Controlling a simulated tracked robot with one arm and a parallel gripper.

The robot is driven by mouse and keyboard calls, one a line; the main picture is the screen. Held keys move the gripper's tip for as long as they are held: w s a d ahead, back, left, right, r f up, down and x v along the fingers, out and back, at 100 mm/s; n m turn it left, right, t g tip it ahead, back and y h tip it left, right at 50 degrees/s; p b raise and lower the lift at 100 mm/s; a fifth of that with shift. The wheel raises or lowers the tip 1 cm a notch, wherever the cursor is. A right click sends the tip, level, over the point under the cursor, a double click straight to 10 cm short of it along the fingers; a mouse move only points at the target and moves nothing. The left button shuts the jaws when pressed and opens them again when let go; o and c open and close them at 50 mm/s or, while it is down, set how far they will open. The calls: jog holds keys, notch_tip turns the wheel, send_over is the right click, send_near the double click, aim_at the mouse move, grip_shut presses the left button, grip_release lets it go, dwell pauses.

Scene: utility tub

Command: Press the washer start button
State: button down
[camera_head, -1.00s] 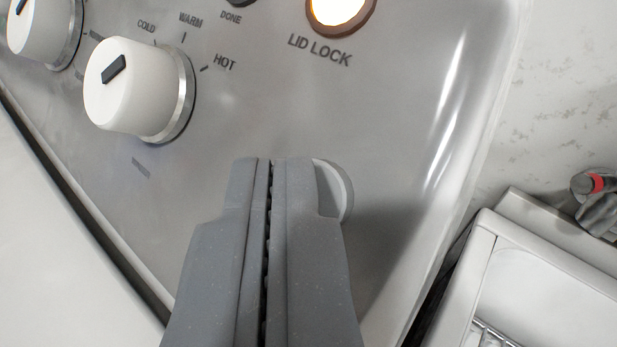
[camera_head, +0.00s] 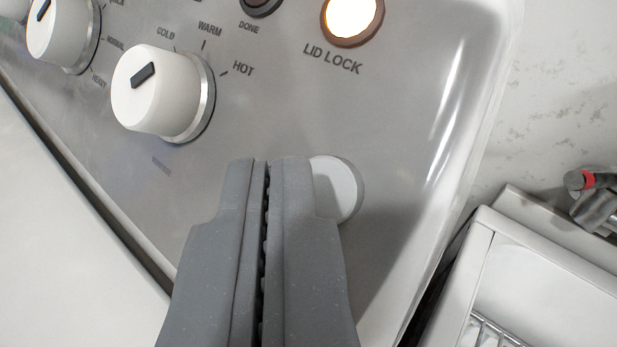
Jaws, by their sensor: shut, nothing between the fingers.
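The washer's grey control panel (camera_head: 420,110) fills the upper and middle part of the view. A round white button (camera_head: 342,188) sits low on the panel, below the LID LOCK label. My gripper (camera_head: 267,162) is shut and empty, with its fingertips just left of the button. The right finger covers the button's left part. I cannot tell whether the fingertips touch the panel or the button. The LID LOCK light (camera_head: 352,16) glows at the top.
A white temperature knob (camera_head: 150,88) marked COLD, WARM and HOT stands out to the left, with another knob (camera_head: 60,32) beyond it. A dark DONE light (camera_head: 261,4) is at the top. A white tub (camera_head: 540,265) and a red-banded tap (camera_head: 592,190) are at the right.

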dwell(0.3)
jog(key=shift+s+a+r+p, duration=0.3)
jog(key=shift+s+a+r, duration=0.35)
jog(key=shift+s, duration=0.25)
jog(key=shift+s+a+r+p, duration=0.25)
jog(key=shift+s+a+r, duration=0.35)
jog(key=shift+s, duration=0.25)
jog(key=a+r+m+h, duration=0.1)
jog(key=a+r+h, duration=0.15)
jog(key=r, duration=0.95)
jog(key=a+r+m+h, duration=0.1)
jog(key=a+r+h, duration=0.15)
jog(key=r, duration=1.05)
jog(key=s+a+r+y, duration=0.1)
jog(key=s+a+r, duration=0.6)
jog(key=s, duration=0.3)
jog(key=s+a+r+g+y, duration=0.1)
jog(key=s+a+r+y, duration=0.1)
jog(key=s+a+r, duration=0.5)
notch_tip(320, 180, up, 3)
jog(key=s, duration=0.2)
jog(key=shift+s+a+r+m, duration=0.15)
jog(key=shift+s+r+m, duration=0.05)
jog(key=shift+s+m, duration=0.2)
